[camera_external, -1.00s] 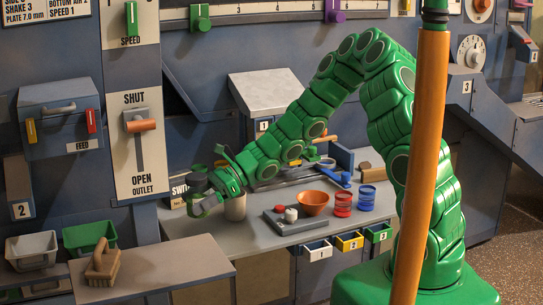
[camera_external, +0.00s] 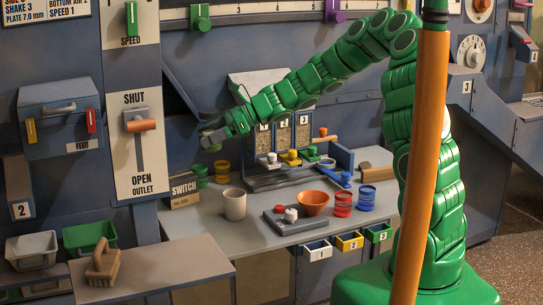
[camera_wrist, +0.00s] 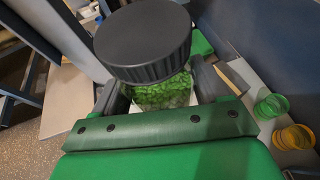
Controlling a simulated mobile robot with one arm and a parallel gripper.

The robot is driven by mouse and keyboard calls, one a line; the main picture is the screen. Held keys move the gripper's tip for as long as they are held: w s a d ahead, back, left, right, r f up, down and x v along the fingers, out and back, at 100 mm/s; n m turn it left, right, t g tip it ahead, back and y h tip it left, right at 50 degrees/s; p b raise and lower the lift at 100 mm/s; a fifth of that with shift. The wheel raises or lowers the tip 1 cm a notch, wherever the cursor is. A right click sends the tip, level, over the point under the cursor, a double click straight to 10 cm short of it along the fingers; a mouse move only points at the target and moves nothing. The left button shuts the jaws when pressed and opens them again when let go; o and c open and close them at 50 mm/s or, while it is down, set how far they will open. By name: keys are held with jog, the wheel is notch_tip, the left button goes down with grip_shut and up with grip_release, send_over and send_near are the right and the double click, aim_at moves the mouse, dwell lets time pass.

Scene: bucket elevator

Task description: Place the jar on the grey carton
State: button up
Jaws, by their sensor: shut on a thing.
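The jar has a wide black lid (camera_wrist: 143,42) and clear walls with green contents (camera_wrist: 165,92), seen in the wrist view. My gripper (camera_wrist: 160,90) is shut on it, a finger on each side below the lid. In the external view my gripper (camera_external: 212,138) is raised above the back left of the bench, and the jar is hard to make out there. Below it stands a brownish box labelled SWITCH (camera_external: 184,192). I cannot tell for sure which thing is the grey carton.
A pale cup (camera_external: 234,204), a grey tray (camera_external: 284,221) with small knobs, an orange bowl (camera_external: 313,202), red rings (camera_external: 342,204) and blue rings (camera_external: 366,198) stand on the bench. Green rings (camera_external: 200,175) and yellow rings (camera_external: 222,171) stand behind the box. A rack (camera_external: 300,165) is farther back.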

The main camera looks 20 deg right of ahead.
jog(key=shift+w+a+f, duration=0.95)
jog(key=shift+w+f, duration=0.7)
jog(key=shift+w, duration=0.45)
jog(key=shift+w+a+f, duration=1)
jog(key=shift+w+f, duration=0.7)
jog(key=shift+w, duration=0.35)
jog(key=shift+w+a+f, duration=0.95)
jog(key=shift+w+f, duration=0.7)
jog(key=shift+w, duration=0.45)
jog(key=shift+f, duration=1.4)
jog(key=o, duration=1.3)
jog(key=shift+f, duration=0.15)
